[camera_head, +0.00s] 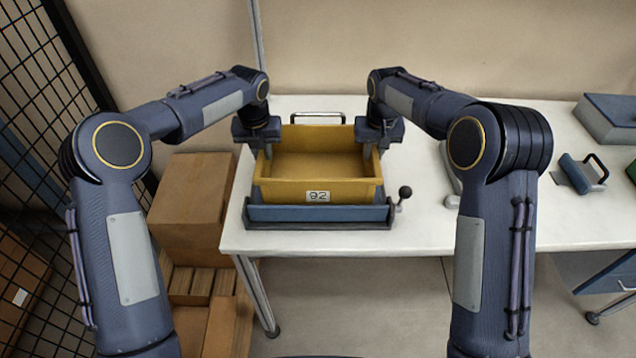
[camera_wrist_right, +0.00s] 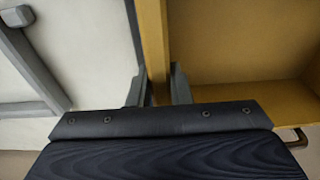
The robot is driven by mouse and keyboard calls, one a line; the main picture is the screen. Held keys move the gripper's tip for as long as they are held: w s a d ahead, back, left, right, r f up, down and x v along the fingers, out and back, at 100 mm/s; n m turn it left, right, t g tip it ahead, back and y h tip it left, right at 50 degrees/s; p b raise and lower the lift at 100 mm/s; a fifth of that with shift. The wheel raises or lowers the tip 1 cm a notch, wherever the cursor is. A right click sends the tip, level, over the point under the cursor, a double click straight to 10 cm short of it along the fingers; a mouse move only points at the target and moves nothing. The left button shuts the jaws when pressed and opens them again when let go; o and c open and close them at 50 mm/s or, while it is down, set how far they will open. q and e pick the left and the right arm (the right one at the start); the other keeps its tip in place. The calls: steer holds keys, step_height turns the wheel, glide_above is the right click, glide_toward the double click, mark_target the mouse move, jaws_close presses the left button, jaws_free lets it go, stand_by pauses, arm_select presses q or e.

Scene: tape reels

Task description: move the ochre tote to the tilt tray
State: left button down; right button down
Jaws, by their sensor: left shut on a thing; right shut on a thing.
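The ochre tote (camera_head: 319,189) is an open, empty box with a "92" label on its front. It sits over the blue tilt tray (camera_head: 318,214), whose front lip shows below it; I cannot tell whether the tote rests fully on the tray. My left gripper (camera_head: 262,148) is shut on the tote's left wall. My right gripper (camera_head: 377,148) is shut on its right wall. In the right wrist view, the right gripper's fingers (camera_wrist_right: 160,88) straddle the tote's wall (camera_wrist_right: 155,45). The left fingertips are largely hidden in the head view.
The tray has a black-knobbed lever (camera_head: 404,193) at its right. A metal handle (camera_head: 317,117) stands behind the tote. The white table (camera_head: 440,236) also holds a blue tape dispenser-like item (camera_head: 578,173) and a grey-blue box (camera_head: 607,118) at right. Cardboard boxes (camera_head: 192,210) stand left.

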arm_select(q)
steer(key=shift+f, duration=0.25)
arm_select(e)
steer(key=shift+f, duration=0.3)
arm_select(q)
steer(key=c, duration=1.3)
jaws_free()
arm_select(e)
steer(key=c, duration=1.3)
jaws_free()
arm_select(q)
steer(key=r, duration=0.3)
steer(key=s+r, duration=0.1)
steer(key=r, duration=0.6)
steer(key=shift+s+r, duration=0.15)
steer(key=shift+r, duration=0.15)
arm_select(e)
steer(key=shift+r, duration=0.15)
arm_select(q)
steer(key=shift+s+r, duration=0.1)
steer(key=shift+r, duration=0.5)
arm_select(e)
steer(key=r, duration=0.4)
steer(key=s+r, duration=0.1)
steer(key=r, duration=0.6)
steer(key=shift+s+r, duration=0.25)
steer(key=shift+r, duration=0.1)
